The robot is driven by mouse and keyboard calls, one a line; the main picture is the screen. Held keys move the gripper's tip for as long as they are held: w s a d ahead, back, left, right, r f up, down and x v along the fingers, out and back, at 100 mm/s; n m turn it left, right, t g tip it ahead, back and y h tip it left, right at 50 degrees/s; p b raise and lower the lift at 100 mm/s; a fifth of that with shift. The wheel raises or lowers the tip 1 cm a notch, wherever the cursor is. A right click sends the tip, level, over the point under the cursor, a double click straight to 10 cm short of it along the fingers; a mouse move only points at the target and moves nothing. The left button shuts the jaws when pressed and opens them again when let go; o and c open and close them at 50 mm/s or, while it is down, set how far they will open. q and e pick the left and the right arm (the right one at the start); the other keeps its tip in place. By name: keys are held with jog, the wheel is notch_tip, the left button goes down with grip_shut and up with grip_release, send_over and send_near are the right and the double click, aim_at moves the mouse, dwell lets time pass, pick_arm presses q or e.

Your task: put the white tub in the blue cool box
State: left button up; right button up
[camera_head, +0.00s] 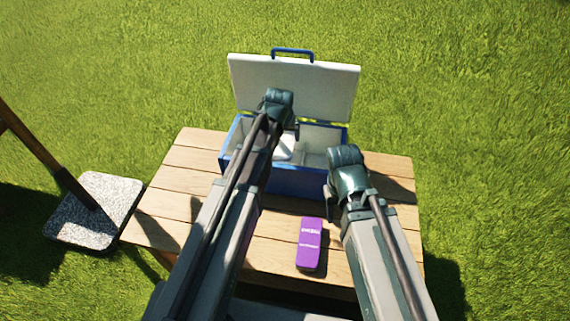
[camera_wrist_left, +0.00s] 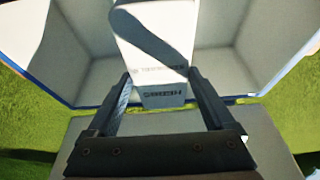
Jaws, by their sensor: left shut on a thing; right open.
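The blue cool box (camera_head: 290,182) stands at the back of the wooden table with its white lid (camera_head: 295,85) open and tilted back. My left gripper (camera_wrist_left: 158,78) is shut on the white tub (camera_wrist_left: 155,45), which has dark lettering. In the head view the left arm reaches over the box, and part of the white tub (camera_head: 284,148) shows inside the box opening beside it. The wrist view shows pale inner walls on both sides of the tub. Whether it touches the box floor cannot be told. My right gripper (camera_head: 333,192) is open and empty at the box's front right.
A purple case (camera_head: 310,244) lies on the table (camera_head: 276,228) in front of the box, between my arms. A speckled stone base (camera_head: 97,212) with a wooden pole stands on the grass at the left. The table's left part is clear.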

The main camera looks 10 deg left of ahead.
pick_arm(q)
notch_tip(320, 180, down, 6)
jog(key=b, duration=0.4)
jog(key=shift+b, duration=0.4)
pick_arm(e)
notch_tip(320, 180, down, 6)
pick_arm(q)
jog(key=shift+f, duration=0.15)
pick_arm(e)
jog(key=shift+f, duration=0.2)
pick_arm(q)
notch_tip(320, 180, down, 4)
jog(key=b, duration=0.4)
jog(key=shift+f, duration=0.1)
pick_arm(e)
notch_tip(320, 180, down, 4)
jog(key=shift+d+f, duration=0.1)
pick_arm(q)
jog(key=shift+f+b, duration=0.1)
jog(key=shift+b, duration=0.2)
pick_arm(e)
jog(key=shift+f, duration=0.1)
pick_arm(q)
jog(key=shift+f+b, duration=0.5)
jog(key=shift+f, duration=0.05)
pick_arm(e)
jog(key=shift+f, duration=0.5)
pick_arm(q)
jog(key=o, duration=1.3)
